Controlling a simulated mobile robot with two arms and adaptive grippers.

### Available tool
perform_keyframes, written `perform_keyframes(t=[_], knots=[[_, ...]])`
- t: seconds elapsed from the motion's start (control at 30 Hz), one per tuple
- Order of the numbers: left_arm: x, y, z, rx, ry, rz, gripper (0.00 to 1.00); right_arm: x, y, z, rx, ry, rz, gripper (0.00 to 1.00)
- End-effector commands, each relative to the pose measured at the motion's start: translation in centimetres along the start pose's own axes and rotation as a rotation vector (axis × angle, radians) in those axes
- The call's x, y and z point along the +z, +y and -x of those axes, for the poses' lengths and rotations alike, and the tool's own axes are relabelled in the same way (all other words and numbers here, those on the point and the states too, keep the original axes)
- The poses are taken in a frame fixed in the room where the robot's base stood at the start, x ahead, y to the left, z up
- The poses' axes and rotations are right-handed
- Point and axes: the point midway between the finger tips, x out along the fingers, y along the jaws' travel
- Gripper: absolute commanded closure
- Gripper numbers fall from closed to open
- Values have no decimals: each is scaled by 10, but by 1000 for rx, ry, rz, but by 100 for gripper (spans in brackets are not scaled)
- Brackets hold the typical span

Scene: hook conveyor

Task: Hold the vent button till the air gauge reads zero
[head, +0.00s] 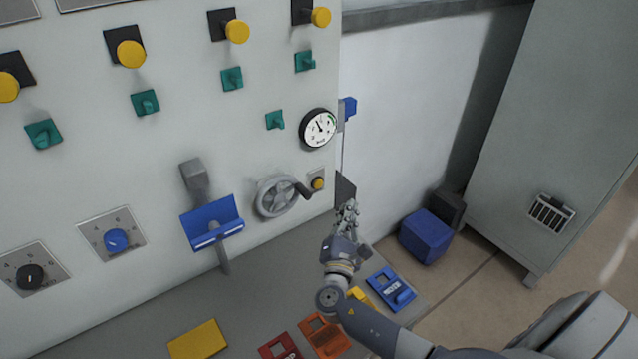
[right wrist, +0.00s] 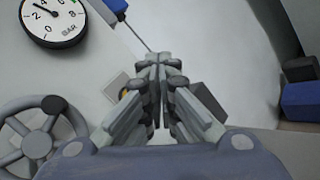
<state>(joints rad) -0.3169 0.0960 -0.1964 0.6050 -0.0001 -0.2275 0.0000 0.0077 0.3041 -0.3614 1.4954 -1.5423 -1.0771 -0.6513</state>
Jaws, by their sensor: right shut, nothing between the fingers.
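The vent button appears to be the small yellow button (head: 317,183) on a grey plate, right of the handwheel, low on the white panel. In the right wrist view the yellow button (right wrist: 123,95) is partly hidden behind a finger. The round white air gauge (head: 319,128) is above it; in the right wrist view the gauge (right wrist: 60,16) is cut off at the top, its needle pointing up-left between 2 and 4 bar. My right gripper (head: 347,208) is shut and empty, below and right of the button, apparently apart from it. It also shows in the right wrist view (right wrist: 158,62). My left gripper is out of view.
A grey handwheel (head: 277,197) with a dark knob sits just left of the button. A blue tray (head: 212,222) juts from the panel further left. Coloured tags, including a blue one (head: 391,289), lie below. A blue box (head: 427,236) stands on the floor at right.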

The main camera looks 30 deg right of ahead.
Motion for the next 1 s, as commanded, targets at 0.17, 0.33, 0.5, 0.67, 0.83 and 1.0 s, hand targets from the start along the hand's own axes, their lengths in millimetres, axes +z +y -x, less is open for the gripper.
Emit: perform_keyframes(t=[0.17, 0.33, 0.5, 0.67, 0.83, 1.0], knots=[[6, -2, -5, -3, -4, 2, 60, -7, 5, -8, -1, -2, -2, 100], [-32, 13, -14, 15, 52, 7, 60, -19, 16, -25, -1, -2, -4, 100], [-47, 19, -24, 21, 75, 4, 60, -32, 29, -41, -1, -2, -2, 100], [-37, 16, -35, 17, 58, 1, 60, -41, 36, -53, -2, -1, -2, 100], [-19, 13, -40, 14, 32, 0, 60, -44, 42, -60, -2, -1, -2, 100], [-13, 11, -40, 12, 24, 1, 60, -44, 44, -62, -2, -1, -2, 100]])
